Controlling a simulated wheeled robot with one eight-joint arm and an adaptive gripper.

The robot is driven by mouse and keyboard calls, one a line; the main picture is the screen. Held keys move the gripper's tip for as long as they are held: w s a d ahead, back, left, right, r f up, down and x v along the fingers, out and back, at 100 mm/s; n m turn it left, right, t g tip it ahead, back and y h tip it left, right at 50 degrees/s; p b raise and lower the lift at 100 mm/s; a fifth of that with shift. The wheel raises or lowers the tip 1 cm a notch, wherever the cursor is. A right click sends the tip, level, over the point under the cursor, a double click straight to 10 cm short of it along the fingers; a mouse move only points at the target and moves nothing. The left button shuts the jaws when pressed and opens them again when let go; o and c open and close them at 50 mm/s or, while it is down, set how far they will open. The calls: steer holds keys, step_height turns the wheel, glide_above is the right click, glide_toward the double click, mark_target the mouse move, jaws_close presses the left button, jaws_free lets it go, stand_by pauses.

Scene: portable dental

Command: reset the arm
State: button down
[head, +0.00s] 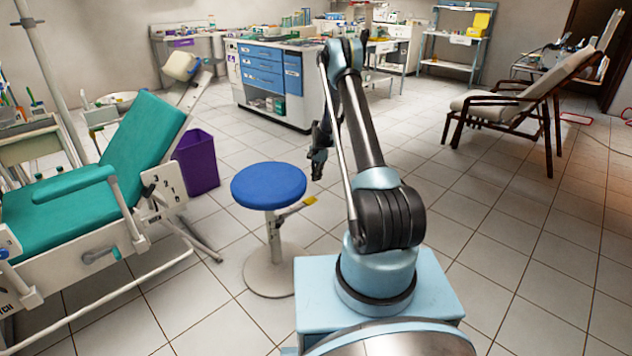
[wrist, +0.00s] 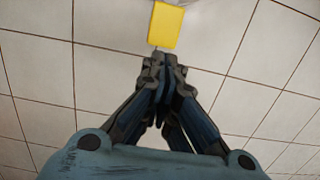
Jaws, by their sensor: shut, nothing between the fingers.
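My gripper (head: 318,165) hangs at the end of my raised, folded arm, just right of the blue stool seat in the head view. In the wrist view my gripper (wrist: 162,68) has its fingertips together with nothing between them. It points down toward the tiled floor. A yellow piece (wrist: 166,25) shows just beyond the fingertips in the wrist view. A small yellow piece (head: 310,200) also shows by the stool in the head view, on the end of a lever under the seat. The gripper appears apart from the stool.
A blue round stool (head: 268,186) stands close to my gripper's left. A green dental chair (head: 80,210) and a purple bin (head: 197,162) are at the left. A drawer cabinet (head: 265,75) stands behind, and a reclining chair (head: 530,95) is at the right. The floor at the right front is clear.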

steer(key=s+d+r+n, duration=0.1)
steer(key=s+r, duration=0.3)
steer(key=r, duration=0.7)
steer(key=s+d+r+n, duration=0.2)
steer(key=s+r, duration=0.3)
steer(key=r, duration=0.6)
steer(key=s+d+r+n+t, duration=0.1)
steer(key=s+d+r+n, duration=0.1)
steer(key=s+r, duration=1.2)
steer(key=s+d+r+n+t, duration=0.1)
steer(key=s, duration=1)
steer(key=s+d+r+n, duration=0.1)
steer(key=s+n, duration=0.1)
steer(key=s, duration=0.8)
steer(key=s+f+n, duration=0.1)
steer(key=s+f, duration=0.3)
steer(key=s, duration=0.3)
steer(key=s+d+f+n+t+h, duration=0.1)
steer(key=s+f, duration=0.2)
steer(key=s, duration=0.4)
steer(key=shift+s+d+f, duration=0.2)
steer(key=shift+s+f, duration=0.15)
